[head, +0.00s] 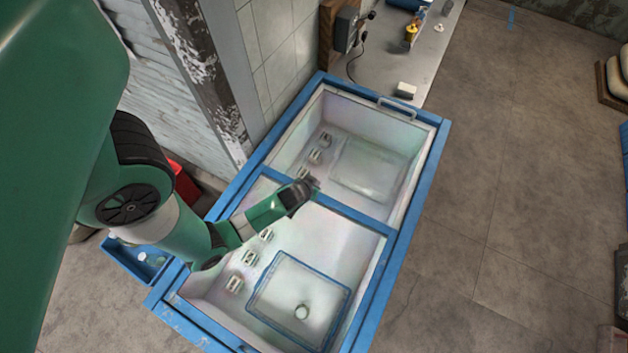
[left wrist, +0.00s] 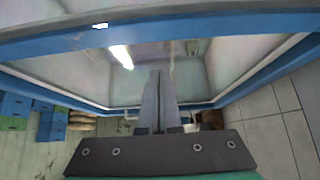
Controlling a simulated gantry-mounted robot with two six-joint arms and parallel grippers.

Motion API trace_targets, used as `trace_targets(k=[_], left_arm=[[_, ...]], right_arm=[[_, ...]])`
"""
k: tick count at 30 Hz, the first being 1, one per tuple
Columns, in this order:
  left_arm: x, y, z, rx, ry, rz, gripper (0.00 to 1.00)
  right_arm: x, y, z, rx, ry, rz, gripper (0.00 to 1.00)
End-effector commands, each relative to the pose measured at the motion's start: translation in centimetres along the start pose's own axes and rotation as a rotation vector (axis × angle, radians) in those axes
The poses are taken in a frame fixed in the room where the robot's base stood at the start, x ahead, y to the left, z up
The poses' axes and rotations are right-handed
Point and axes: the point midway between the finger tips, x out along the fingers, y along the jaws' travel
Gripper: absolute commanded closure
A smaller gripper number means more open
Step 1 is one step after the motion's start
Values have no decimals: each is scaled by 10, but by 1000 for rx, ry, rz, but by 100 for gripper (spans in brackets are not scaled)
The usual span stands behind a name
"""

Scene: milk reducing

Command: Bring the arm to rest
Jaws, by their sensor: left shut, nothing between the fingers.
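My left arm comes in from the left in the head view, and its gripper (head: 308,186) is above the blue divider of a blue-rimmed double basin (head: 440,150). In the left wrist view the gripper's two fingers (left wrist: 159,84) lie together, with nothing seen between them. My right gripper is not in view.
Several small white fittings (head: 250,258) line the basin's left inner wall. A tiled wall (head: 275,50) and a worn post stand close behind on the left. A grey counter (head: 400,50) with small items is at the back.

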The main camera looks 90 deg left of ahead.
Motion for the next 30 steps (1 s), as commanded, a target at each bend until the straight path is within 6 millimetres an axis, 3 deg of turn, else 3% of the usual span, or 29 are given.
trace_targets(k=[3, 7, 20, 23, 26, 30], left_arm=[[-25, 1, -2, 1, 3, 2, 100], [-38, 1, -2, 0, 4, 2, 100], [-41, 0, -2, -1, 4, 1, 100], [-45, 8, -7, 14, 10, 16, 100], [-50, 35, -37, 32, 58, 63, 100], [-75, 101, -117, 44, 195, 183, 100]], right_arm=[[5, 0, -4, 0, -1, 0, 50], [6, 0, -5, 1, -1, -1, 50], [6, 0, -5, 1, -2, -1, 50], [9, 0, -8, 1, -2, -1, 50], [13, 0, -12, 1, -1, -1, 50], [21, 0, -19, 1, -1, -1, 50]])
